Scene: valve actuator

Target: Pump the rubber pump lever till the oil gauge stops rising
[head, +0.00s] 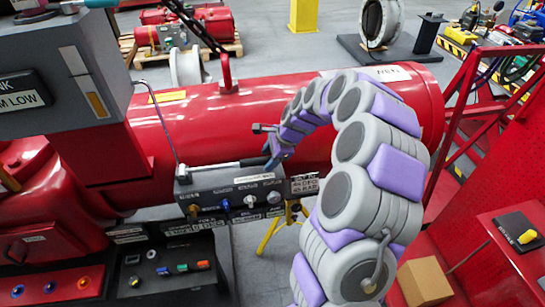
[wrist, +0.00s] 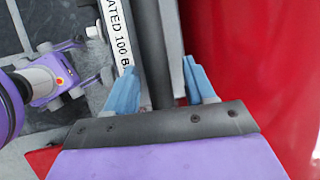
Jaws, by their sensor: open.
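The pump lever (head: 226,163) lies nearly level along the top of a grey control block (head: 225,190), its dark rubber end pointing right. My gripper (head: 272,155) is at that right end in the head view, partly hidden by my arm. In the wrist view my gripper (wrist: 160,85) has its blue fingers apart, with the dark lever (wrist: 152,45) running between them. The fingers do not look closed on it. A grey box (head: 75,70) at upper left carries an upright yellow-orange strip (head: 97,105), which may be the oil gauge.
A large red cylinder (head: 210,125) lies just behind the lever. Coloured knobs and labels line the block's front. A dark panel with buttons (head: 165,270) stands below. Red railing (head: 455,130) and a cardboard box (head: 425,280) are at right. Grey floor lies beyond the cylinder.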

